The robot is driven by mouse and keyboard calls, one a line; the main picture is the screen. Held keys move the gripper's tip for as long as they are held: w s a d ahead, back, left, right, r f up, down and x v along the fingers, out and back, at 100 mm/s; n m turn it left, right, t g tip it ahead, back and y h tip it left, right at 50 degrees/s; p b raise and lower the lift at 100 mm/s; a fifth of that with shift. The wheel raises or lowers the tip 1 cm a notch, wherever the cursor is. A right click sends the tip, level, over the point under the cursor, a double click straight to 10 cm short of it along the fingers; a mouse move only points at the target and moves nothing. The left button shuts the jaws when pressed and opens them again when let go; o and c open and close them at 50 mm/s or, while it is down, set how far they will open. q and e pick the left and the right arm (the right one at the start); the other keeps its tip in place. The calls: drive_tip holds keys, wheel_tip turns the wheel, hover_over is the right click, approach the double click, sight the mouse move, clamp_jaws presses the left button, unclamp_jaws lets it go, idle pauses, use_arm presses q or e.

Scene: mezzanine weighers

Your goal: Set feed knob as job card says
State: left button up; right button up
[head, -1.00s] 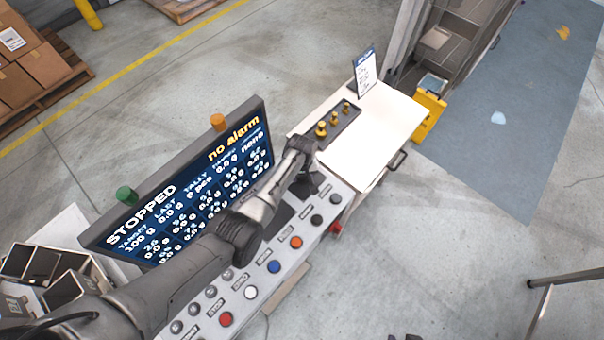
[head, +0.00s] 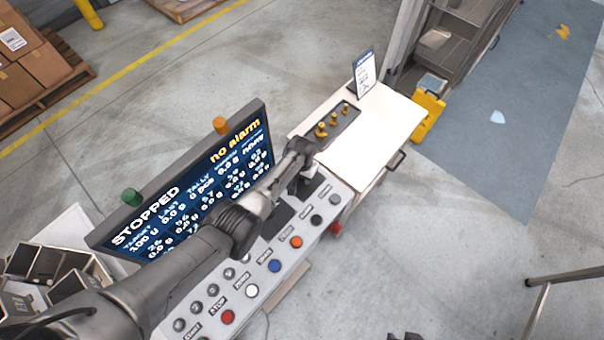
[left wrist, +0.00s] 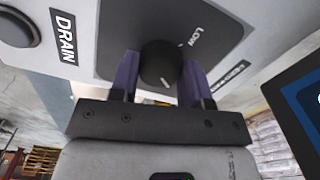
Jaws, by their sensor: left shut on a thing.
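The feed knob (left wrist: 160,64) is a round black knob with a short white mark, on a dark plate with the word LOW in the left wrist view. The mark points toward the bottom of that picture. My left gripper (left wrist: 160,75) has its purple fingers on both sides of the knob and is shut on it. In the head view my left gripper (head: 307,183) is at the far end of the button panel and hides the knob. The job card (head: 364,72) stands upright at the back of the white table; its writing is too small to read.
The panel (head: 262,268) carries several coloured buttons. A screen (head: 200,190) behind it reads STOPPED and no alarm. Brass weights (head: 334,120) stand in a dark tray on the white table (head: 375,125). Dark tips at the bottom edge may be my right gripper (head: 405,336).

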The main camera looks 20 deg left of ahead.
use_arm(q)
drive_tip(key=shift+m, duration=2)
drive_tip(key=o, duration=0.9)
drive_tip(key=shift+r, duration=0.1)
